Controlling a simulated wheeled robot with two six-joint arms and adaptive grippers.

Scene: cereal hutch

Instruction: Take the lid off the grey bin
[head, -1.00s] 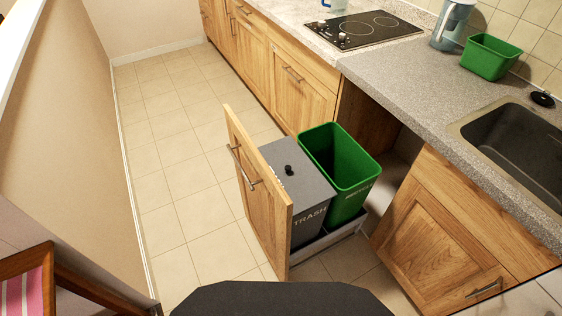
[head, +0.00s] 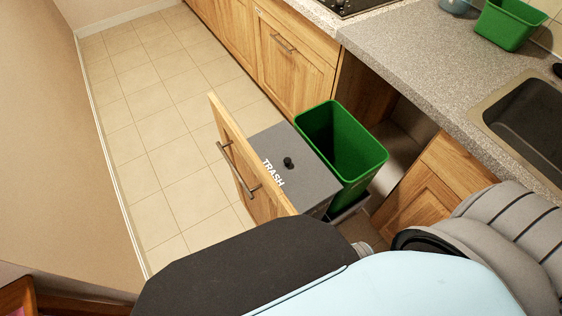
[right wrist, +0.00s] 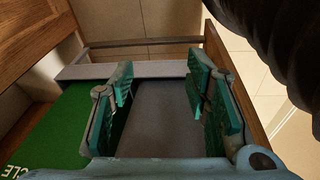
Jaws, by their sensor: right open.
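The grey bin (head: 316,209) stands in the pulled-out drawer, with white TRASH lettering. Its flat grey lid (head: 305,176) is on, with a small black knob (head: 288,162) on top. My right arm reaches in at the lower right of the head view, but its gripper is hidden there. In the right wrist view my right gripper (right wrist: 163,95) is open, its green-padded fingers apart with nothing between them. A dark grey surface lies behind the fingers; I cannot tell whether it is lid or bin side. The knob does not show there. My left gripper is not in view.
An open green bin (head: 345,150) stands right beside the grey bin; it also shows in the right wrist view (right wrist: 50,135). The wooden drawer front (head: 240,165) rises at the left. The counter (head: 420,70) and sink (head: 530,115) are at the right. The tiled floor beyond is clear.

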